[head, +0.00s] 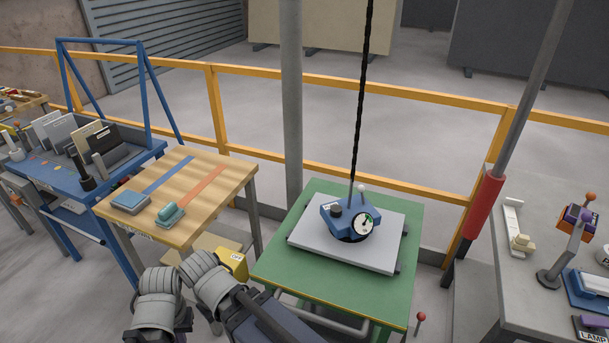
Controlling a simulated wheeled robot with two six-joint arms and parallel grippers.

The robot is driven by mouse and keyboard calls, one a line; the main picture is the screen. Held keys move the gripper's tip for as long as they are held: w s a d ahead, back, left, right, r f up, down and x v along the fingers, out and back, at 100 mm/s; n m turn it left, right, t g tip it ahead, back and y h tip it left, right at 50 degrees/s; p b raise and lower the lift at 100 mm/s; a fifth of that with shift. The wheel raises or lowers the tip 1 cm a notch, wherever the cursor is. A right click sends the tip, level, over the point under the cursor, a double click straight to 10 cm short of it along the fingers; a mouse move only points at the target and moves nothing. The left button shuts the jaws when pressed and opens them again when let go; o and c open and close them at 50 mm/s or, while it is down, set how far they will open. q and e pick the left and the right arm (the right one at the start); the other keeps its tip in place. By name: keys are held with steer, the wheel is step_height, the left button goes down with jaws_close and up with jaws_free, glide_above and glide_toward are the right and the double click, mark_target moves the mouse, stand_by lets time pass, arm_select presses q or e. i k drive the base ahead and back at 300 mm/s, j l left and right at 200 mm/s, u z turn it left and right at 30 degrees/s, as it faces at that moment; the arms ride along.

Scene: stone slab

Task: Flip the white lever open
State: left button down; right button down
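A short lever with a white ball tip (361,188) stands up from the back of a blue lifting device (339,212). The device has a black knob and a round dial gauge (362,225) on its front right. It rests on a pale grey slab (315,245) and hangs from a black twisted cable (361,90). The slab lies on a green table (415,215). The lever looks upright, but it is too small to tell its exact setting. Neither gripper can be made out in the head view, and nothing touches the lever.
A wooden table (225,180) with two blocks and coloured strips stands left of the green table. A blue rack (115,165) is farther left. A grey bench (520,285) with several tools is at right. A red-sleeved pole (483,210) and yellow railing (400,186) stand nearby.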

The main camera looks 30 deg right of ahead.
mark_target(360, 188)
steer(key=z, duration=2.25)
steer(key=j+z, duration=0.35)
steer(key=k+j+z, duration=0.1)
steer(key=j+z, duration=0.2)
steer(key=k+j+z, duration=0.15)
steer(key=j+z, duration=0.2)
steer(key=k+j, duration=0.15)
steer(key=j, duration=0.2)
steer(key=k+j+z, duration=0.1)
steer(key=j, duration=0.2)
steer(key=k+j+z, duration=0.1)
steer(key=k+j, duration=0.15)
steer(key=j, duration=0.1)
